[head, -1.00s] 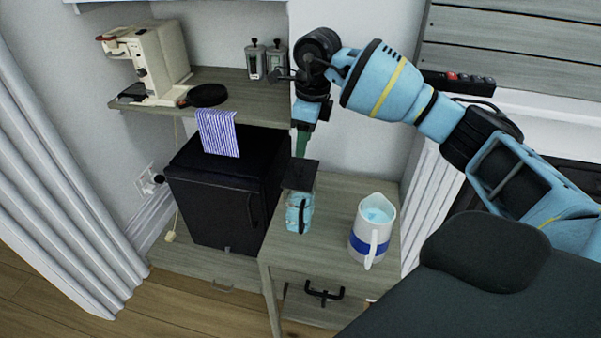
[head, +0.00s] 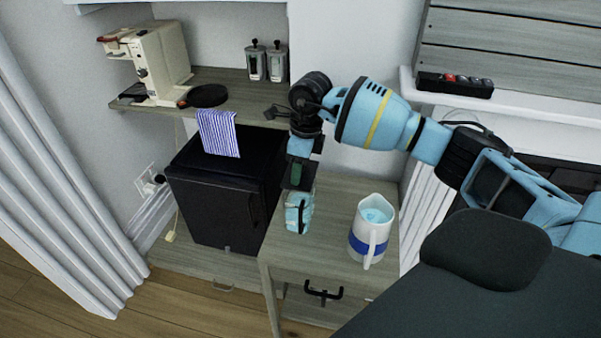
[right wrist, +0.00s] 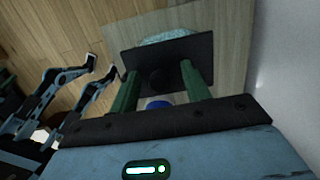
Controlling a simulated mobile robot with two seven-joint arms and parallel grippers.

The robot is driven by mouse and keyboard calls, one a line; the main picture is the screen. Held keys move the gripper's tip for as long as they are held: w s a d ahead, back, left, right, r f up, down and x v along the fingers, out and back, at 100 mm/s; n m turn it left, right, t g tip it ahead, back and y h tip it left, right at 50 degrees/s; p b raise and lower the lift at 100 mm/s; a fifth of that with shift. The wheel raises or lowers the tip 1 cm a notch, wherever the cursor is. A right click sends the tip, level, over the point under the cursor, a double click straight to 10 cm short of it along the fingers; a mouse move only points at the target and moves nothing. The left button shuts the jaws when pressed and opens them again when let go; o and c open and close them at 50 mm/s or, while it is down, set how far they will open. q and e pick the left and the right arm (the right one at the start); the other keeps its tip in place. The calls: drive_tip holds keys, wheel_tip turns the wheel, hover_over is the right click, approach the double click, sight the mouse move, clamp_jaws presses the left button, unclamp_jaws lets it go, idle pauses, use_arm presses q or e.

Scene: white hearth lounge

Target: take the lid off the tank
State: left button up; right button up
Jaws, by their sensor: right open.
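The tank (head: 292,222) is a clear container with light blue contents and a dark handle, standing on the small wooden table. Its flat dark square lid is on top, mostly covered by my right gripper in the head view. In the right wrist view the lid (right wrist: 137,62) has a round dark knob (right wrist: 158,79), and the tank's blue contents (right wrist: 170,36) show past its edge. My right gripper (head: 297,180) points down over the lid. Its green fingers (right wrist: 161,82) are open, one on each side of the knob, with gaps visible.
A white pitcher with a blue band (head: 369,240) stands right of the tank on the table (head: 330,258). A black mini fridge (head: 225,205) with a striped cloth (head: 218,134) is to the left. A shelf (head: 232,92) holds a coffee machine (head: 158,62) and two canisters.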

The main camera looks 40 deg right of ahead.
clamp_jaws()
drive_tip(key=shift+r, duration=0.1)
drive_tip(key=shift+r, duration=0.4)
drive_tip(key=r, duration=0.2)
drive_tip(key=shift+s+a+r, duration=0.1)
drive_tip(key=shift+a+r, duration=0.2)
drive_tip(key=shift+r, duration=0.05)
drive_tip(key=s+a, duration=0.2)
drive_tip(key=a, duration=0.5)
drive_tip(key=s+a+r+b, duration=0.1)
drive_tip(key=s+a, duration=0.2)
drive_tip(key=a, duration=0.4)
drive_tip(key=shift+s+a+r, duration=0.2)
drive_tip(key=shift+s, duration=0.1)
